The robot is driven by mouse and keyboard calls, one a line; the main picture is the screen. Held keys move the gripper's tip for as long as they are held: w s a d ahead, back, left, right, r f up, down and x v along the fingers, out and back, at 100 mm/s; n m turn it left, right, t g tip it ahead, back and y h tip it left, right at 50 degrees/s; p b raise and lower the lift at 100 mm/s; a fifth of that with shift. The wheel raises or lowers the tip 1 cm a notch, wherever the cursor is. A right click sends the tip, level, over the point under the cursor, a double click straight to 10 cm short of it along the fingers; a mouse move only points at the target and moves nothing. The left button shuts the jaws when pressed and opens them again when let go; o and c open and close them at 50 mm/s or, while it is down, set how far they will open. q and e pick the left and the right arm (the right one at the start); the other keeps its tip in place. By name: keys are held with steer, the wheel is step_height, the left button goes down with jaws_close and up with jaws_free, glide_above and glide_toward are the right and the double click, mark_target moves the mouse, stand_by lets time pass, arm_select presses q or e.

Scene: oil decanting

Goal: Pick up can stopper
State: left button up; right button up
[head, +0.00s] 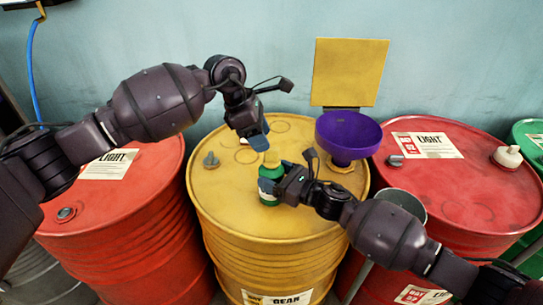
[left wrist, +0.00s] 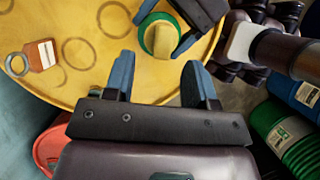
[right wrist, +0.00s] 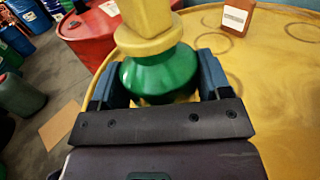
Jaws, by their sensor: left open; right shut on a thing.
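A green can (head: 268,188) with a yellow stopper (head: 271,159) on top stands upright on the yellow drum (head: 225,205). My right gripper (head: 279,177) is shut on the can's body from the right; its blue fingers flank the green can (right wrist: 160,76) in the right wrist view, below the yellow stopper (right wrist: 146,28). My left gripper (head: 258,136) is open and empty, just above and slightly left of the stopper. In the left wrist view the can and stopper (left wrist: 162,36) lie beyond the open fingertips, apart from them.
A purple funnel (head: 348,136) stands at the drum's back right, close to my right arm. A grey bung (head: 210,160) sits at its left. An orange-brown labelled object (right wrist: 237,17) rests on the drum. Red drums (head: 115,195) flank it on both sides.

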mark_target(272, 150)
arm_select(q)
steer(key=x, duration=0.5)
steer(key=shift+s+d+r, duration=0.15)
steer(key=shift+d, duration=0.15)
jaws_close()
